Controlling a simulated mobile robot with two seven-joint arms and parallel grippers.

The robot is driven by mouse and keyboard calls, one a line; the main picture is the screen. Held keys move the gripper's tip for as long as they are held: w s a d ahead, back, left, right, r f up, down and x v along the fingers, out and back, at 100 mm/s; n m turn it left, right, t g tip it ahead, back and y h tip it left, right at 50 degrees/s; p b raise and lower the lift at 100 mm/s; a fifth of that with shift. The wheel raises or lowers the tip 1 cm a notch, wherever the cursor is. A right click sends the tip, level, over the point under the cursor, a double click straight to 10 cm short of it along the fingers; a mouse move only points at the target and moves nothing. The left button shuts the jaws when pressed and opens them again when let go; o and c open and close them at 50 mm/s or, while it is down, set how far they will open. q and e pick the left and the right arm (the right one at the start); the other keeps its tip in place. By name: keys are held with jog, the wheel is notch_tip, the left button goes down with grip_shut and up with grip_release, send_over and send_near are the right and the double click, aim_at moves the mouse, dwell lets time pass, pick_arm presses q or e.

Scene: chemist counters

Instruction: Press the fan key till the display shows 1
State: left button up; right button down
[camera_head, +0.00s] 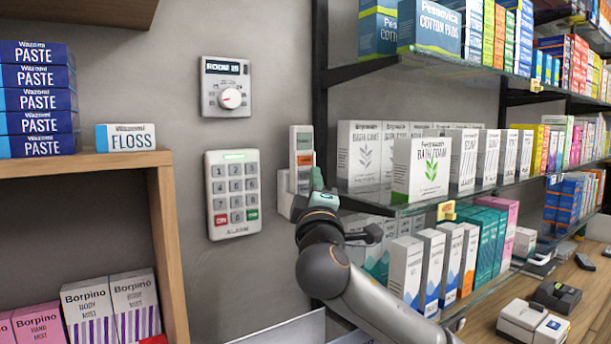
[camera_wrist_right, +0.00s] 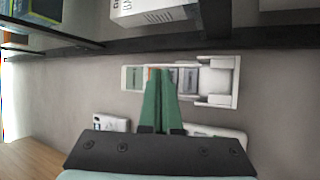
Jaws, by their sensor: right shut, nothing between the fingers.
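A narrow white remote (camera_head: 302,143) with a greenish display at its top and an orange key below sits upright in a white holder (camera_head: 284,194) on the grey wall. The display's digits are too small to read. My right gripper (camera_head: 317,178) is shut and empty, its green fingertips at the remote's lower front in the head view. In the right wrist view the shut fingertips (camera_wrist_right: 160,73) overlap the keys of the remote (camera_wrist_right: 132,78). Some keys are hidden behind them, and I cannot tell contact or which key is the fan key. My left gripper is not in view.
An alarm keypad (camera_head: 232,193) and a room thermostat (camera_head: 226,87) with a dial are on the wall to the left. Glass shelves (camera_head: 440,207) with boxes stand close on the right. A black shelf post (camera_head: 320,70) rises just beside the remote.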

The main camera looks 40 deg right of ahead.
jog(key=shift+w, duration=0.15)
dwell(0.7)
jog(key=shift+w, duration=0.3)
